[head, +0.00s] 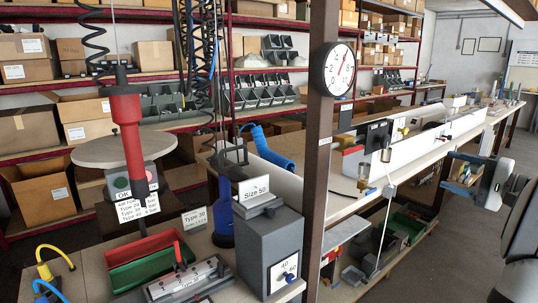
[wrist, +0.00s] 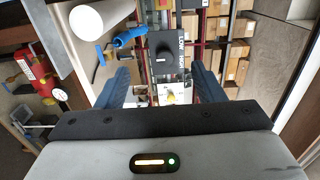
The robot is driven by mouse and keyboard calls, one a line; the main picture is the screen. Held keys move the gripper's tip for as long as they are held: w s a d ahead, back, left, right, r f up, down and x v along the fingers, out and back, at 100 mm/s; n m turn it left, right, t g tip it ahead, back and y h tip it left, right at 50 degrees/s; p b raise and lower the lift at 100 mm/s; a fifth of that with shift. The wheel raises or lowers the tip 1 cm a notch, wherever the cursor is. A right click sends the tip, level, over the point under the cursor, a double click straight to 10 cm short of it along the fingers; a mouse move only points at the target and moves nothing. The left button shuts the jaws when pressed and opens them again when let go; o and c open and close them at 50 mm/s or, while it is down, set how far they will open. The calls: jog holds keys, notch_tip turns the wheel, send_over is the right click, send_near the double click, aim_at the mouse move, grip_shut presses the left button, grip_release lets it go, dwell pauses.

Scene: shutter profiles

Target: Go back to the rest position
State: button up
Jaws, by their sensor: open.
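My gripper shows at the right edge of the head view (head: 452,172), out in front of the long workbench's right side. In the wrist view its two blue fingers stand wide apart (wrist: 160,82), open and with nothing gripped. A black box with a round knob and a LOW/HIGH label (wrist: 167,57) appears between and beyond the fingertips; its distance is unclear. Part of my arm is cut off by the head view's right edge.
The long workbench (head: 345,205) runs back on the right. A dark post with a round gauge (head: 339,69) stands mid-view. A grey box with a dial (head: 268,245) and a red-green tray (head: 147,266) sit in front. The floor at right (head: 460,255) looks clear.

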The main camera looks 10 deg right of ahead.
jog(key=w+a+f+n+g, duration=0.1)
jog(key=w+a+f+g, duration=0.15)
jog(key=a, duration=0.55)
jog(key=w+a+f+n+g, duration=0.1)
jog(key=a+f+g, duration=0.15)
jog(key=a, duration=0.55)
jog(key=s+a+f+n+g+h+p, duration=0.1)
jog(key=s+a+f+g, duration=0.15)
jog(key=a, duration=0.45)
jog(key=s+a+f+n+g, duration=0.1)
jog(key=s+a+f+g, duration=0.15)
jog(key=a, duration=0.35)
jog(key=s+a+f+n+g+h, duration=0.1)
jog(key=s+a+f+n+h, duration=0.1)
jog(key=s, duration=0.3)
jog(key=s+a+f+n+g+h+p, duration=0.1)
jog(key=s+a+f+n+h, duration=0.2)
jog(key=s+a, duration=0.1)
jog(key=s+a+f+n+h, duration=0.2)
jog(key=s+f+n, duration=0.1)
jog(key=s, duration=0.3)
jog(key=shift+s+a+f+g+h, duration=0.35)
jog(key=shift+s+a+g+h, duration=0.05)
